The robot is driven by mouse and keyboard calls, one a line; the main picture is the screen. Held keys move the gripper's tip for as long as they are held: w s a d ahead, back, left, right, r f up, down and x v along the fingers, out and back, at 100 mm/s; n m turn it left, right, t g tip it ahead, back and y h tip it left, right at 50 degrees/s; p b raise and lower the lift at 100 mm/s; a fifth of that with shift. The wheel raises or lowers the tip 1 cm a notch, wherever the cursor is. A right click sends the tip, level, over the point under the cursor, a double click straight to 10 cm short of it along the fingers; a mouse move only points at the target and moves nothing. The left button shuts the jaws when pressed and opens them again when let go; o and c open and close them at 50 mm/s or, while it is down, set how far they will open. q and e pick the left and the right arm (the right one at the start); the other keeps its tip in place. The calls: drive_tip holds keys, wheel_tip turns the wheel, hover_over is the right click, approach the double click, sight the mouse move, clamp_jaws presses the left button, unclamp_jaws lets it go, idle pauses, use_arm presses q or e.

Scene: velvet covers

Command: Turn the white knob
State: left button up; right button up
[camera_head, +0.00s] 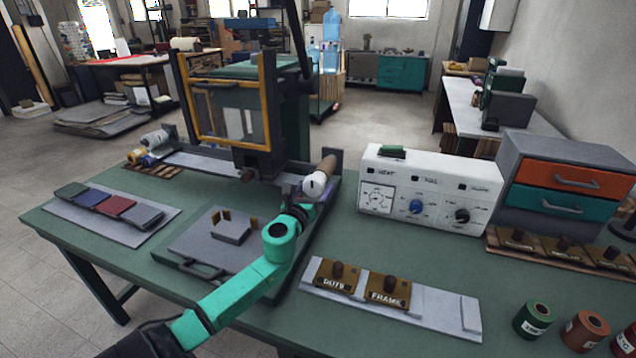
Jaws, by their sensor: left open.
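The white knob (377,199) is a round dial on the left of the front of the white control box (428,186). A blue knob (416,207) and a black knob (461,216) sit to its right. My teal left arm reaches up from the bottom left over the table. My left gripper (308,194) is to the left of the box, apart from the white knob, beside a roll at the press. Its fingers are small and hard to make out; I see nothing held in it. My right gripper is not in view.
A press with a yellow frame (268,103) stands behind my left arm. A grey tray with two brown stamp blocks (388,290) lies in front of the box. A drawer cabinet (566,182) stands right of it. Green table top is bare between tray and box.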

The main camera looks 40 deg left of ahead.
use_arm(q)
drive_tip(key=shift+w+a+r, duration=0.15)
drive_tip(key=shift+w+a, duration=0.1)
drive_tip(key=shift+w, duration=0.65)
drive_tip(key=shift+w+a, duration=0.15)
drive_tip(key=shift+w, duration=0.05)
drive_tip(key=c, duration=1.3)
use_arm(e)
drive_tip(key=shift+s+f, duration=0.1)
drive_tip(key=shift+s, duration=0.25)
use_arm(q)
drive_tip(key=shift+n, duration=0.4)
